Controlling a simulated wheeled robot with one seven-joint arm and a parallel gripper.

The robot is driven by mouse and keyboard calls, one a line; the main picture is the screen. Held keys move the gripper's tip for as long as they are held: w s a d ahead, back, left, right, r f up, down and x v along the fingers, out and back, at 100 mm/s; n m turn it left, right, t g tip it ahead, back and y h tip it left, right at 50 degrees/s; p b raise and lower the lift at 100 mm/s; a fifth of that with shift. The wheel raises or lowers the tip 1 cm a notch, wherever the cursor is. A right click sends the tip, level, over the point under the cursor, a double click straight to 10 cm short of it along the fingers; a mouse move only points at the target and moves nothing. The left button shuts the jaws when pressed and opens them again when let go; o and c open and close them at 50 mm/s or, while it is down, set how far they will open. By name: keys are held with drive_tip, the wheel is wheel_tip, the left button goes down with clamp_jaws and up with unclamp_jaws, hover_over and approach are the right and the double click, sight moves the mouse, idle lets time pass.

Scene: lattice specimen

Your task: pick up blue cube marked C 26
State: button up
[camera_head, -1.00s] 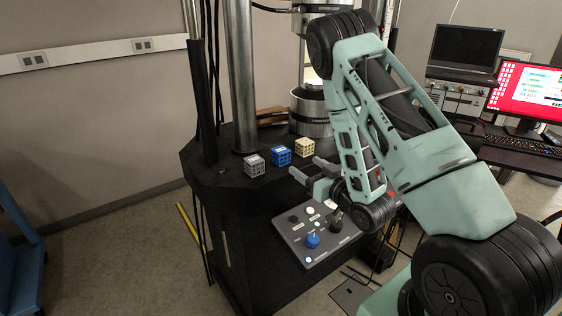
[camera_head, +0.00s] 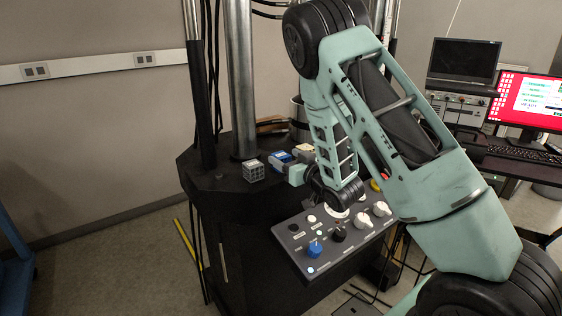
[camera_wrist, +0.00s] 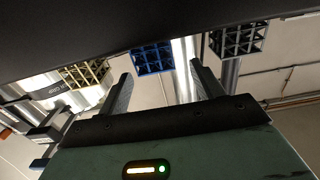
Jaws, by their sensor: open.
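The blue lattice cube (camera_head: 277,160) stands on the black platform between a grey lattice cube (camera_head: 253,170) and a cream lattice cube (camera_head: 304,149). My gripper (camera_head: 284,163) is at the blue cube in the head view and partly covers it. In the wrist view, my open gripper (camera_wrist: 161,72) has one finger on each side of the blue cube (camera_wrist: 152,58), which shows just beyond the fingertips. The grey cube (camera_wrist: 239,39) is to the right and the cream cube (camera_wrist: 84,74) to the left. I cannot read any marking, nor tell whether the fingers touch the cube.
A steel column (camera_head: 240,80) rises behind the cubes. A monitor (camera_head: 527,100) and keyboard stand at the right. Bare platform lies left of the grey cube.

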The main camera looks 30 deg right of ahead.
sight(279, 153)
drive_tip(key=w, duration=0.1)
drive_tip(key=w+p, duration=0.1)
drive_tip(key=w, duration=0.2)
drive_tip(key=shift+w+f, duration=0.25)
drive_tip(key=shift+w, duration=0.15)
drive_tip(key=c, duration=1)
drive_tip(key=shift+c, duration=0.2)
